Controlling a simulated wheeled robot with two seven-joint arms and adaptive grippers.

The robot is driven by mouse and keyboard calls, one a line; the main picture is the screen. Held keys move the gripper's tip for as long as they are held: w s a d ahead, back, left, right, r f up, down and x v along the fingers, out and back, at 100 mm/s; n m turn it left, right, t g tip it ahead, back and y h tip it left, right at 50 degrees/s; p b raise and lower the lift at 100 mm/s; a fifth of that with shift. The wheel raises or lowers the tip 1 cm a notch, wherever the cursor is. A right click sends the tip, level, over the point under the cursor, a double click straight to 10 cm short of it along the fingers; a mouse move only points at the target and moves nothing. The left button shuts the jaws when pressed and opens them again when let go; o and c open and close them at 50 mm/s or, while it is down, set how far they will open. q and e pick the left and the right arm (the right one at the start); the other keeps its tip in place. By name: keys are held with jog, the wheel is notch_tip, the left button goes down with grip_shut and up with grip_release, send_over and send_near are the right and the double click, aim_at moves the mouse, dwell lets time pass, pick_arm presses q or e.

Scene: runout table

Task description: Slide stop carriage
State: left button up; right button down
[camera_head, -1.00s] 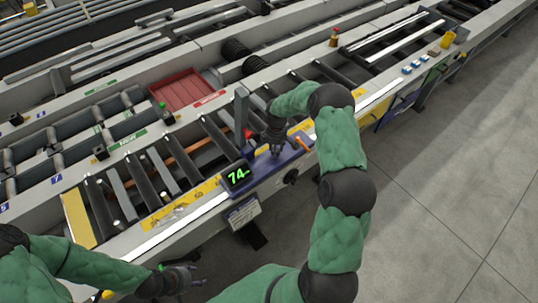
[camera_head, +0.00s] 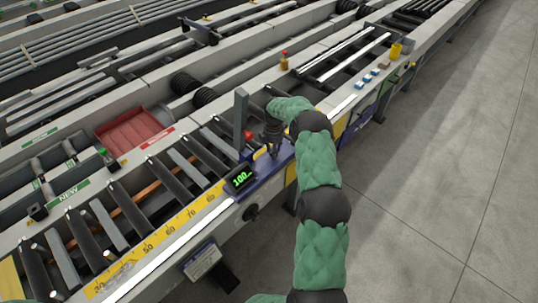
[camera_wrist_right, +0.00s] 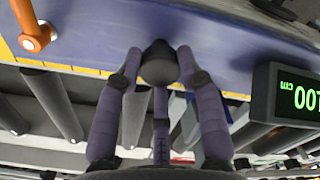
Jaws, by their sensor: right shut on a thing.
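The stop carriage (camera_head: 262,168) is a blue block on the front rail of the roller table, with an upright grey plate (camera_head: 240,120) at its back. Its display (camera_head: 239,180) reads about 100 in green; the wrist view shows the display (camera_wrist_right: 292,97) with "cm". My right gripper (camera_head: 274,147) is on top of the carriage. In the right wrist view, my right gripper (camera_wrist_right: 158,66) has its fingers closed around a round black knob (camera_wrist_right: 159,70) on the blue carriage top. An orange lever (camera_wrist_right: 36,38) stands apart from the fingers. My left gripper is out of view.
A yellow scale (camera_head: 160,235) with numbers runs along the front rail, left of the carriage. A dark knob (camera_head: 251,212) sticks out of the front. A red tray (camera_head: 135,130) lies behind the rollers.

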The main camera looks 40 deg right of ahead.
jog(key=shift+d, duration=0.25)
jog(key=c, duration=0.8)
grip_release()
notch_tip(320, 180, up, 12)
dwell(0.4)
